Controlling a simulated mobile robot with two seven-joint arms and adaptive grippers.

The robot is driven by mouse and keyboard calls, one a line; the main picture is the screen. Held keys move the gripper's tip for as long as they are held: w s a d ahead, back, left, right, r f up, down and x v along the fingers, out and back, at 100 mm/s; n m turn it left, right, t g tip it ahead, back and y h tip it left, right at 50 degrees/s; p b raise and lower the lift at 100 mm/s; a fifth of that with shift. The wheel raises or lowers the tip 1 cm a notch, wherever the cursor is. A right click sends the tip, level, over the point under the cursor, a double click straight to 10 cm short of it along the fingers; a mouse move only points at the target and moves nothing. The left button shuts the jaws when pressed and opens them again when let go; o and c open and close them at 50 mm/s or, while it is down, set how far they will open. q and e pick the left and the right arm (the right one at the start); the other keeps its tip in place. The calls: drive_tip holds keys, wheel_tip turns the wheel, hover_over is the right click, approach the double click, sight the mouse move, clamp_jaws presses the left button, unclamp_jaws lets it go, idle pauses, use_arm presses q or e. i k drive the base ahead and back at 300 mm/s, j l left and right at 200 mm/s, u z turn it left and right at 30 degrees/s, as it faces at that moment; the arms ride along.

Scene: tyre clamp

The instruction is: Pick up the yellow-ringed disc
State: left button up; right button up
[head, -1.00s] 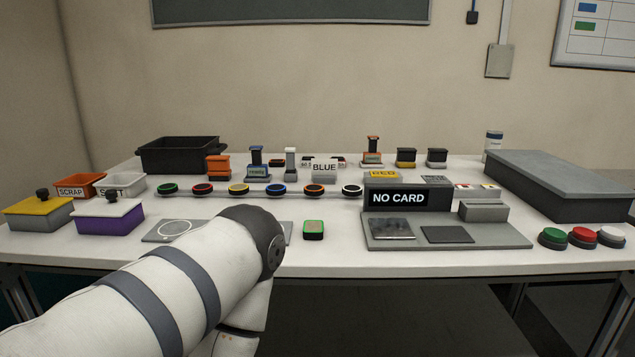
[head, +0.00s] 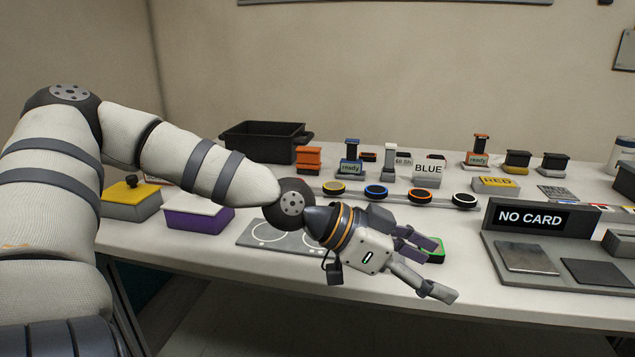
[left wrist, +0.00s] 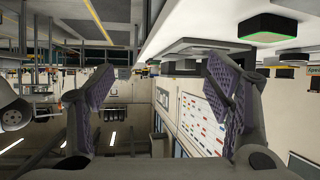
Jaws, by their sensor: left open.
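The yellow-ringed disc (head: 334,188) is dark with a yellow band. It sits on the narrow light rail in the head view, left of the blue-ringed disc (head: 376,191). My left gripper (head: 441,269) is open and empty. It is in front of the rail, to the right of the disc and nearer the camera, clearly apart from it. In the left wrist view its two fingers (left wrist: 158,100) are spread with nothing between them. I cannot make out the yellow-ringed disc in that view. My right gripper is not in view.
The orange-ringed disc (head: 423,196) and white-ringed disc (head: 465,200) share the rail. A green-edged block (head: 435,252) is beside my left fingers, and shows in the wrist view (left wrist: 268,29). A grey plate (head: 262,238) lies under my wrist. The NO CARD stand (head: 530,218) is at right.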

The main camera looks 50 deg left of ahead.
sight(331, 188)
drive_tip(key=i+j, duration=0.1)
drive_tip(key=j, duration=0.65)
drive_tip(key=i+j, duration=0.1)
drive_tip(key=j, duration=1.35)
drive_tip(key=i, duration=0.05)
